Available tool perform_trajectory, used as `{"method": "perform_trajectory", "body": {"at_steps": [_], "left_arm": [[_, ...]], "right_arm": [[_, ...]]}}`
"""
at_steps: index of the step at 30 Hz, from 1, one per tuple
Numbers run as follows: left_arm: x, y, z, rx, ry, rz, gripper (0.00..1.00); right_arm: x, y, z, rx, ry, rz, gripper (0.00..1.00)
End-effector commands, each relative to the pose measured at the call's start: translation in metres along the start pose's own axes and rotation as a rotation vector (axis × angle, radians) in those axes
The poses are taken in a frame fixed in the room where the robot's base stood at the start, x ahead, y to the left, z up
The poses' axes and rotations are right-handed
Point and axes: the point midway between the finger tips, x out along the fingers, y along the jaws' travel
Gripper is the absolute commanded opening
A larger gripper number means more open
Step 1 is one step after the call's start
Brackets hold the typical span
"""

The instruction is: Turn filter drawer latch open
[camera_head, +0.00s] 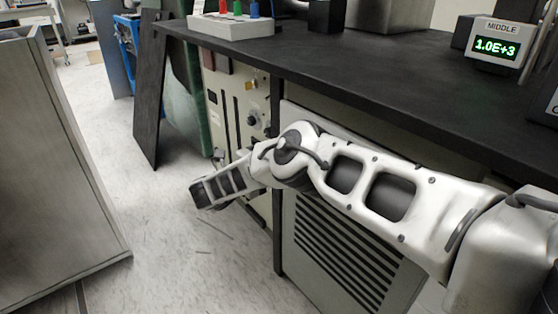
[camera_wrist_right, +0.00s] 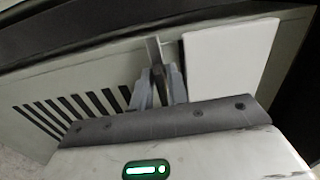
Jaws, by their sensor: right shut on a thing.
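In the right wrist view, the two grey fingers of my right gripper (camera_wrist_right: 158,76) are closed around a thin upright metal tab, which looks like the latch (camera_wrist_right: 153,48). The latch stands against a pale panel (camera_wrist_right: 100,70), just left of a plain white plate (camera_wrist_right: 230,58) that may be the drawer front. The fingers hide the latch's lower part. In the head view my right arm reaches in from the right across the cabinet front; I cannot make out the latch or the fingertips there. My left gripper is not in view.
A black bench top (camera_head: 330,75) runs above the arm, with a display reading 1.0E+3 (camera_head: 495,45). A slotted vent panel (camera_head: 345,250) is below. A grey cabinet (camera_head: 55,170) stands at left. Open floor (camera_head: 190,250) lies between.

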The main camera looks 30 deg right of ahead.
Motion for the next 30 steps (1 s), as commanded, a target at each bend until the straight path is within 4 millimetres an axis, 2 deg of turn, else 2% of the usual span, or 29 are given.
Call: {"method": "perform_trajectory", "body": {"at_steps": [3, 4, 5, 13, 17, 22, 30], "left_arm": [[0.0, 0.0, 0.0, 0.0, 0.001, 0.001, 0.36], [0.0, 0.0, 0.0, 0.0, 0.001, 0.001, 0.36], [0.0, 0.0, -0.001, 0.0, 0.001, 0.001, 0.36], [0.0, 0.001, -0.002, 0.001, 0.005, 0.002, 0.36], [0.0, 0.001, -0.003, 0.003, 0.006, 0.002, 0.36], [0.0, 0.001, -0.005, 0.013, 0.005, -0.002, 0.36], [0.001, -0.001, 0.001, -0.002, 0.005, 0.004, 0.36]], "right_arm": [[-0.002, 0.003, -0.002, -0.007, 0.004, 0.004, 0.0], [-0.002, 0.003, -0.002, -0.007, 0.004, 0.004, 0.22], [-0.002, 0.003, -0.002, -0.007, 0.003, 0.004, 0.29], [-0.001, 0.001, -0.001, -0.002, 0.001, 0.002, 0.29], [-0.009, 0.001, 0.0, -0.001, -0.001, 0.002, 0.29], [-0.038, 0.001, 0.0, -0.001, -0.004, 0.002, 0.29], [-0.105, 0.004, -0.001, -0.001, -0.002, 0.004, 0.29]]}}
